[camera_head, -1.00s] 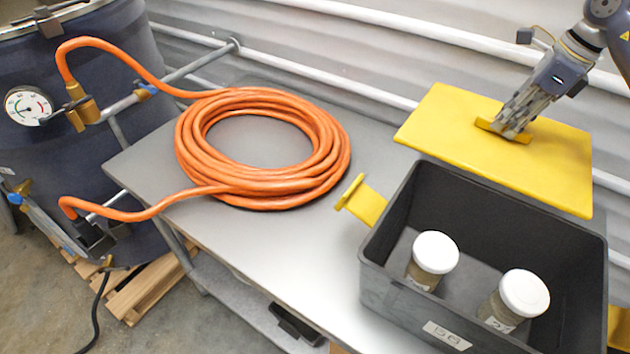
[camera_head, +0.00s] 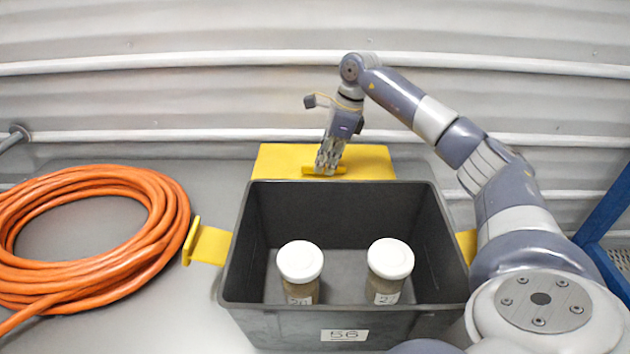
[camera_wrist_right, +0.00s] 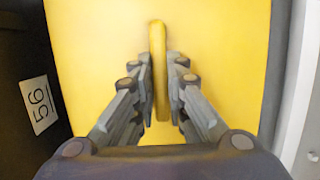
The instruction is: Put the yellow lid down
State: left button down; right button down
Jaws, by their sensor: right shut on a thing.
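The yellow lid (camera_head: 375,162) is a flat plate with a raised bar handle, behind the dark grey crate (camera_head: 340,312). The crate hides the lid's near edge, so I cannot tell whether the lid touches the table. My right gripper (camera_head: 325,170) is shut on the lid's handle. In the right wrist view the two fingers (camera_wrist_right: 166,95) lie on either side of the handle, with the lid (camera_wrist_right: 100,45) filling most of the picture. The crate is open and holds two jars with white caps (camera_head: 300,261) (camera_head: 390,258). My left gripper is not in view.
A coiled orange hose (camera_head: 170,215) lies on the grey table (camera_head: 100,240) left of the crate. Yellow clasps (camera_head: 208,245) stick out from the crate's sides. A corrugated wall with white pipes (camera_head: 200,135) stands close behind the lid.

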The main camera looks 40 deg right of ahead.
aim_at(325, 179)
jog(key=x, duration=0.3)
jog(key=s+p+x, duration=0.1)
jog(key=x, duration=0.1)
jog(key=shift+d+f, duration=0.35)
jog(key=shift+w, duration=0.1)
jog(key=shift+f, duration=0.1)
jog(key=shift+f, duration=0.1)
jog(key=c, duration=1.6)
grip_release()
jog(key=b+v, duration=0.2)
jog(key=v, duration=1)
jog(key=shift+d+r, duration=0.15)
jog(key=shift+r, duration=0.05)
